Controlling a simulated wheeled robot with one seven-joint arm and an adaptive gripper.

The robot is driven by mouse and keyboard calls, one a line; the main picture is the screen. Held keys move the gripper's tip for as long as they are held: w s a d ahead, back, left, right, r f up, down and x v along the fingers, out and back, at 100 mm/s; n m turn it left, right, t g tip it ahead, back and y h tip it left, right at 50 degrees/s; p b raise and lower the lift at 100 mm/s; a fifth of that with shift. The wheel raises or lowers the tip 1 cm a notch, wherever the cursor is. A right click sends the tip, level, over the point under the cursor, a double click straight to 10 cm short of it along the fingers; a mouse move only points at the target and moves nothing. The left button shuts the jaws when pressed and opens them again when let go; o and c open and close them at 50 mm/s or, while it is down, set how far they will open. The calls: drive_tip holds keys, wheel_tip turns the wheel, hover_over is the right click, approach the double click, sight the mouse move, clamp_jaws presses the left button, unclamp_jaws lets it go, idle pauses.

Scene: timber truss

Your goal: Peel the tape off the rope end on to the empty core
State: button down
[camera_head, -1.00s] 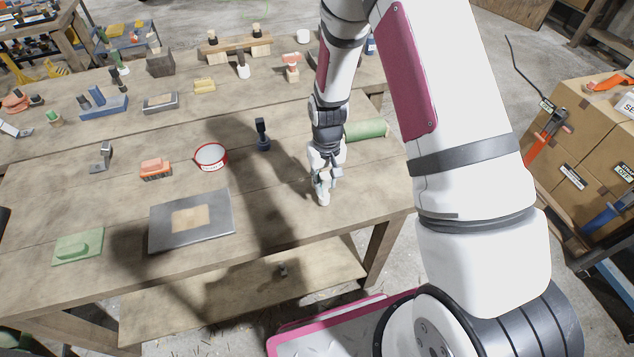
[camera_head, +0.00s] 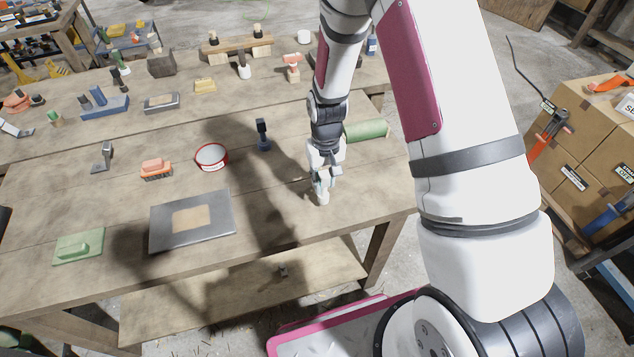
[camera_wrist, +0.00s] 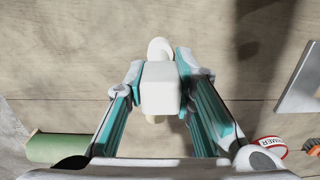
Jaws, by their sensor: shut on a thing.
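My gripper (camera_head: 321,183) is low over the front right of the workbench (camera_head: 120,205), pointing down. In the wrist view, its teal-lined fingers (camera_wrist: 160,92) are shut on a pale, block-shaped thing (camera_wrist: 160,90). A rounded white end (camera_wrist: 160,49) shows just beyond this block; I cannot tell whether the two are one piece. In the head view, a small white piece (camera_head: 322,198) shows below the fingers, at or near the bench top. I cannot make out the tape, the rope end or the empty core for certain.
A green cylinder (camera_head: 366,131) lies behind my gripper to the right. A red-rimmed tin (camera_head: 211,157), a dark upright tool (camera_head: 263,134) and a grey plate (camera_head: 192,220) are to the left. The bench's front edge is close. Bare wood surrounds the gripper.

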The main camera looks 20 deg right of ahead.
drive_tip(key=shift+s+r, duration=0.2)
drive_tip(key=shift+r, duration=2.05)
drive_tip(key=shift+s+r, duration=0.2)
drive_tip(key=shift+r, duration=2.05)
